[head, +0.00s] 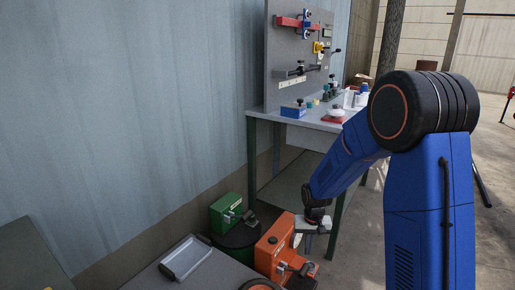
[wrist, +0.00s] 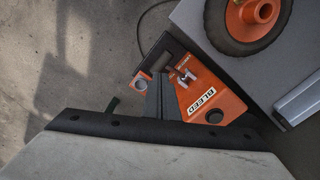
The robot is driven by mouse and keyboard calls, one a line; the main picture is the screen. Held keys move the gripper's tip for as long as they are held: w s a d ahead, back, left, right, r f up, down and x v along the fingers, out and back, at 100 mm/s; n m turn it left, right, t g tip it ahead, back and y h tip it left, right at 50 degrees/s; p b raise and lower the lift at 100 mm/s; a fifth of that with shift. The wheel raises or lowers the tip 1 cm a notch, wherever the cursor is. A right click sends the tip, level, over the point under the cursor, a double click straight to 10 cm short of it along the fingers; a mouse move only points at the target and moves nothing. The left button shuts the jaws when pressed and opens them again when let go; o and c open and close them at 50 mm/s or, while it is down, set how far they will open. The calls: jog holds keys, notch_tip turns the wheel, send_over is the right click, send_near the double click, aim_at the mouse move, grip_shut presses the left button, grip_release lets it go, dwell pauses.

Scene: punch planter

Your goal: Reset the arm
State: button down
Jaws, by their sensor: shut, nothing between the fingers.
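My blue arm reaches down from the right of the head view, and my gripper (head: 318,240) hangs low beside the orange box (head: 273,247). The fingers look small there, shut and empty. The orange box also shows in the wrist view (wrist: 222,112), with a white label reading BLEED and a metal fitting on it. I cannot tell whether the gripper touches the box.
A low grey bench (head: 215,277) holds a metal tray (head: 187,258) and a black wheel with an orange hub (wrist: 250,20). A green box (head: 226,211) sits above a dark drum (head: 237,238). A workbench (head: 300,122) with a tool board (head: 285,65) stands behind. Concrete floor is open at right.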

jog(key=s+d+r+t, duration=0.1)
jog(key=s+d+r, duration=0.1)
jog(key=s+r, duration=0.6)
jog(key=s+d+r+t, duration=0.15)
jog(key=s+r, duration=0.35)
jog(key=r, duration=0.6)
jog(key=s+d+r+t, duration=0.1)
jog(key=s+r, duration=0.2)
jog(key=s, duration=0.6)
jog(key=s+d+r+n+t, duration=0.1)
jog(key=s+r, duration=0.3)
jog(key=s, duration=0.6)
jog(key=shift+s+d, duration=0.3)
jog(key=shift+d, duration=0.25)
